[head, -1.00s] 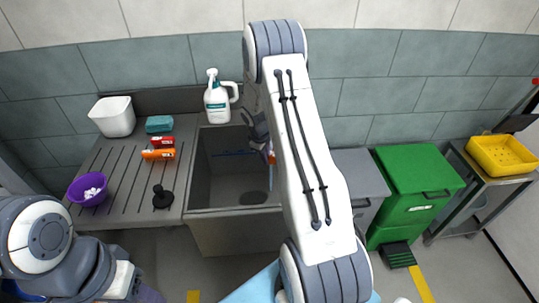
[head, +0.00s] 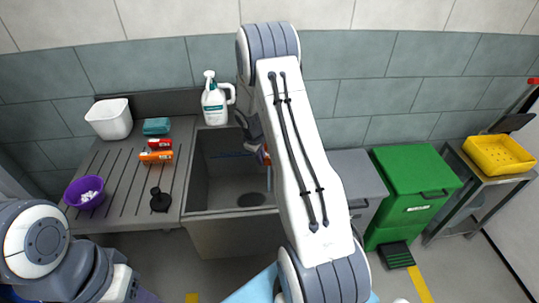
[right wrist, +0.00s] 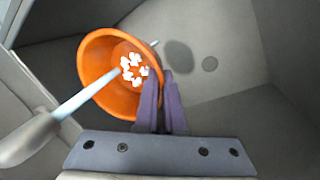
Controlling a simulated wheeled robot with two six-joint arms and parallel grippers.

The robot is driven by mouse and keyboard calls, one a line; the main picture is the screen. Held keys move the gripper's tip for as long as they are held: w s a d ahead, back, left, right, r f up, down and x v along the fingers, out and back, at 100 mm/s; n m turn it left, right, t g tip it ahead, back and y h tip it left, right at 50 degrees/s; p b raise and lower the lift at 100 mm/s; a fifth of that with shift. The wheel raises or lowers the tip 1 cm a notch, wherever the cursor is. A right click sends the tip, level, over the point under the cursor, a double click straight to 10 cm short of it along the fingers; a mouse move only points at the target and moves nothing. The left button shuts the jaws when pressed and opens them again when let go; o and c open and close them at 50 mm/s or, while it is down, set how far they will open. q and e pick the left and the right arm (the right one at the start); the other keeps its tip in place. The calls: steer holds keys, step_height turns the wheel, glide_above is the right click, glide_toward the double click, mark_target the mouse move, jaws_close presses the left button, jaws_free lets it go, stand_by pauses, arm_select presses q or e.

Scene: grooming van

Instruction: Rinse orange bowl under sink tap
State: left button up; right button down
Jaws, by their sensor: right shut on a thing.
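The orange bowl (right wrist: 97,62) is in the sink (head: 228,180), tilted in the right wrist view, with several small white pieces (right wrist: 133,70) inside. My right gripper (right wrist: 162,85) is shut on the bowl's rim. In the head view only a sliver of orange (head: 264,155) shows beside my right arm, which hides the rest. A grey tap spout (right wrist: 28,138) is at the lower left of the wrist view. A pale blue stream (right wrist: 85,97) runs from it across the near rim into the bowl; a short piece shows past the far rim. My left gripper is out of view.
Left of the sink, the ribbed drainboard holds a purple bowl (head: 85,192) with white bits, a black plunger-like object (head: 159,201), orange and red items (head: 157,156) and a white tub (head: 110,118). A spray bottle (head: 214,103) stands behind the sink.

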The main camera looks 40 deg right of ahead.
steer(key=shift+s+d, duration=0.2)
steer(key=shift+d, duration=0.15)
steer(key=shift+w+a, duration=0.2)
steer(key=shift+a, duration=0.1)
steer(key=shift+w+a, duration=0.1)
steer(key=shift+a, duration=0.1)
stand_by(0.3)
steer(key=shift+s+a+b, duration=2.85)
steer(key=shift+s+b, duration=0.4)
steer(key=shift+s, duration=1.45)
steer(key=w+d+p+v, duration=0.1)
steer(key=d+p+v, duration=0.1)
steer(key=p+v, duration=0.7)
steer(key=shift+r, duration=0.75)
